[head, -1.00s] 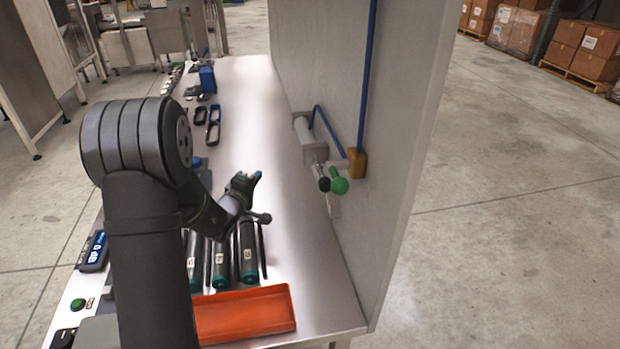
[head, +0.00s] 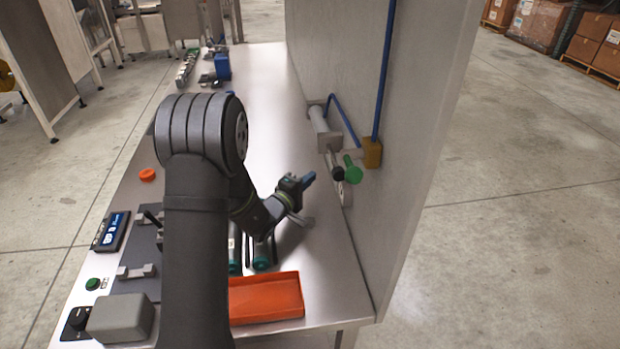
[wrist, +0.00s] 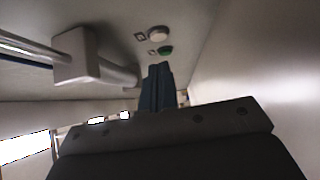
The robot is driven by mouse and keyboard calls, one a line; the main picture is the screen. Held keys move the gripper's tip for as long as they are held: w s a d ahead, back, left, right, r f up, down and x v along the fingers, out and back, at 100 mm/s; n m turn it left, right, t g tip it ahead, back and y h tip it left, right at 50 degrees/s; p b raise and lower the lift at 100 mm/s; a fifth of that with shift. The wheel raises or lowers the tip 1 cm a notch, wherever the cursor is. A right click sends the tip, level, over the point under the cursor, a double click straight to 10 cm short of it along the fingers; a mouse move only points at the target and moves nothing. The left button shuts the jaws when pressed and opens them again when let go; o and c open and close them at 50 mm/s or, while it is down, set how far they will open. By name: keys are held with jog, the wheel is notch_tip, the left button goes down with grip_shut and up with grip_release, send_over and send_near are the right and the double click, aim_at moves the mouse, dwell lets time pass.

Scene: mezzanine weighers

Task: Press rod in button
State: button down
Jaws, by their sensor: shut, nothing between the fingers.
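My gripper (head: 308,179) is shut and empty, its blue fingertips left of the wall fixture and apart from it. In the wrist view the shut blue fingers (wrist: 157,88) point at a surface with a pale round button (wrist: 158,33) and a green round button (wrist: 165,50) just beyond the tips. On the wall in the head view are a grey cylinder (head: 319,125), a black knob (head: 337,174) and a green knob (head: 353,170). I cannot tell which of these is the rod in the task. A grey block with a rod (wrist: 76,55) shows left in the wrist view.
The grey wall panel (head: 420,120) bounds the bench (head: 265,100) on the right. An orange tray (head: 265,300) lies at the front. At left are a display (head: 110,231), a bench green button (head: 93,284) and a grey box (head: 120,318). The bench strip beside the wall is clear.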

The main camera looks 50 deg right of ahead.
aim_at(332, 164)
jog(key=d, duration=0.7)
jog(key=shift+d, duration=0.3)
jog(key=shift+s+d+r, duration=0.1)
jog(key=shift+s+d, duration=0.5)
jog(key=shift+s, duration=0.1)
jog(key=a, duration=1)
jog(key=shift+w+a, duration=0.15)
jog(key=shift+w, duration=0.15)
